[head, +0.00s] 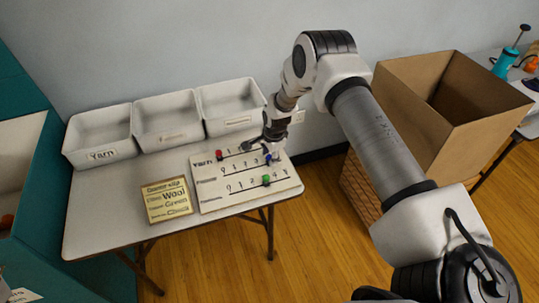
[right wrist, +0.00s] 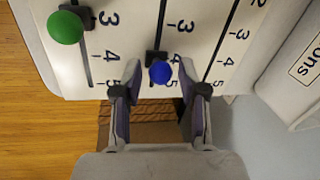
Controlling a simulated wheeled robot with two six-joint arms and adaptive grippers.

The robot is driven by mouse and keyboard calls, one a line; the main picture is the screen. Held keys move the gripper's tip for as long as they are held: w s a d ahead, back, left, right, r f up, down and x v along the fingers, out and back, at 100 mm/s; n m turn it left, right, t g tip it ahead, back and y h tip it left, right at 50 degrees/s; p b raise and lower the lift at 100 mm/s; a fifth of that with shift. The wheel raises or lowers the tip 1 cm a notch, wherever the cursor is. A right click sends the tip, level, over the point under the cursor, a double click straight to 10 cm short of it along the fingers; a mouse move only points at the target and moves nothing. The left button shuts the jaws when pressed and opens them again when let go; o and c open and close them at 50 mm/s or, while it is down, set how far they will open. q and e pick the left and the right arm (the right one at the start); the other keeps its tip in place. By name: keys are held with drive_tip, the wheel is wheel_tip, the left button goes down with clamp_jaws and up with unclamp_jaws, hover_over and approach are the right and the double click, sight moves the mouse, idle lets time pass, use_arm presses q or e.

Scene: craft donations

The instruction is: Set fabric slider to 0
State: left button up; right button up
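The white slider board (head: 240,199) lies on the table with three numbered tracks. The middle track's blue knob (head: 268,158) is near its high-number end; in the right wrist view the blue knob (right wrist: 161,71) is around the 4 mark. The middle label is too small to read surely as fabric. My right gripper (head: 271,147) is over the board's right part. In the right wrist view my right gripper (right wrist: 158,72) is open, its fingertips on either side of the blue knob with gaps visible. My left gripper is not in view.
The red knob (head: 219,155) sits at the low end of the top track, and the green knob (head: 266,180) is around 3 on the bottom one. A sign (head: 167,200) lies left of the board. Bins (head: 101,154) stand behind. A cardboard box (head: 480,125) is at right.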

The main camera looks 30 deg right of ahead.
clamp_jaws()
drive_tip(key=shift+a, duration=0.1)
drive_tip(key=shift+w+a, duration=0.1)
drive_tip(key=shift+a, duration=0.15)
drive_tip(key=a, duration=0.2)
drive_tip(key=w+a, duration=0.1)
drive_tip(key=a, duration=0.3)
drive_tip(key=shift+w+a+f, duration=0.1)
drive_tip(key=shift+w+a, duration=0.2)
drive_tip(key=shift+a, duration=0.05)
drive_tip(key=a, duration=0.2)
drive_tip(key=w+a+b, duration=0.1)
drive_tip(key=a, duration=0.2)
drive_tip(key=w+a+b, duration=0.1)
drive_tip(key=a, duration=0.1)
drive_tip(key=shift+a, duration=0.7)
